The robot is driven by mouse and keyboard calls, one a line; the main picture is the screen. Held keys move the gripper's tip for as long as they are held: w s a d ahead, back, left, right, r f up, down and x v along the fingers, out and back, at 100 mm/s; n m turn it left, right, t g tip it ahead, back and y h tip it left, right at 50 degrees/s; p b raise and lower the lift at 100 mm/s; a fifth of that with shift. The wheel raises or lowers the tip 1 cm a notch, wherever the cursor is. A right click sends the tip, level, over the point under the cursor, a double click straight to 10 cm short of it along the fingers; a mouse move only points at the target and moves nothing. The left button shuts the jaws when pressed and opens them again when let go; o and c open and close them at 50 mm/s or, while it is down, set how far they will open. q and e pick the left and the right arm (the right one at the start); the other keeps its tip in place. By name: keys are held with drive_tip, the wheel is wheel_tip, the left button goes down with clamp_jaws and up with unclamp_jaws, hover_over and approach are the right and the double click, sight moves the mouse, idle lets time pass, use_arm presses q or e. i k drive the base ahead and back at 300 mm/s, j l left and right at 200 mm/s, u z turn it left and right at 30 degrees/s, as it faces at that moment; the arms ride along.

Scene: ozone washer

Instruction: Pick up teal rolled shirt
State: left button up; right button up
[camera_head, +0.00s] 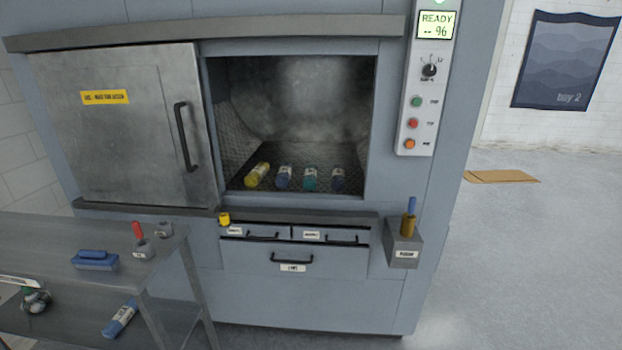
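A teal rolled shirt (310,180) with a pale band stands or lies inside the washer's open chamber (297,150), near its front edge. It is third from the left in a row of rolls. A blue-grey roll (283,178) is to its left and a dark navy roll (337,180) is to its right. A yellow roll (257,174) lies tilted at the far left of the row. Neither of my grippers is in view.
The washer's sliding door (130,140) is moved left, leaving the chamber open. A ledge and drawers (290,258) are below it. A metal table (50,238) at left holds a blue brush (95,259). A holder box (404,248) juts out at right. Open floor (530,260) lies right.

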sight(309, 184)
drive_tip(key=i+u, duration=0.15)
drive_tip(key=i, duration=0.25)
drive_tip(key=i+l+u, duration=0.15)
drive_tip(key=i, duration=0.3)
drive_tip(key=i+l+u, duration=0.15)
drive_tip(key=i, duration=0.25)
drive_tip(key=i+l+u, duration=0.15)
drive_tip(key=i, duration=0.25)
drive_tip(key=l, duration=0.1)
